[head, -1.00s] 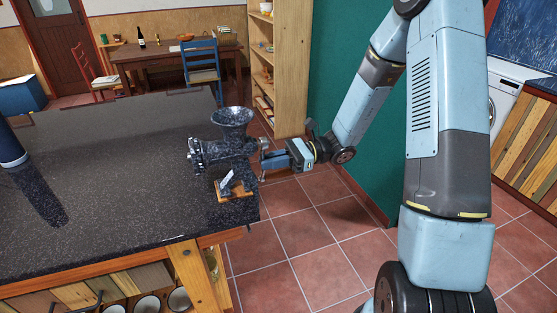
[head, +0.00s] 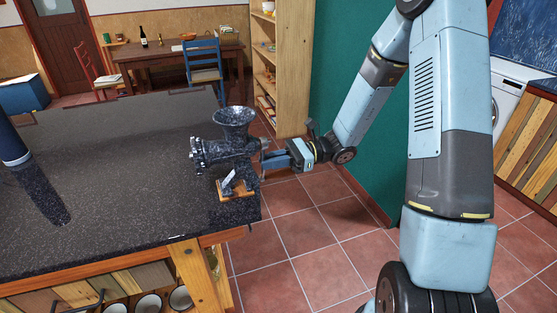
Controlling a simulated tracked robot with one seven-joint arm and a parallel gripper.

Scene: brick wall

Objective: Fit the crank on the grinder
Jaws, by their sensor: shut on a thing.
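The grinder (head: 226,152) is a dark speckled metal machine with a round hopper on top. It stands upright at the near right corner of the dark stone counter, its ringed mouth facing left. My gripper (head: 272,161) is at the grinder's right side, past the counter edge, reaching in from the right. It is shut on the crank (head: 265,146), of which only a small metal part shows between the gripper and the grinder. Most of the crank is hidden or too small to make out. I cannot tell whether it touches or sits on the grinder's shaft.
A small wooden piece with a metal part (head: 233,188) is at the grinder's front foot. A dark blue cylinder (head: 12,146) stands on the counter (head: 110,180) at the far left. A shelf (head: 278,70) and green wall (head: 345,100) stand behind. Tiled floor right of the counter is clear.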

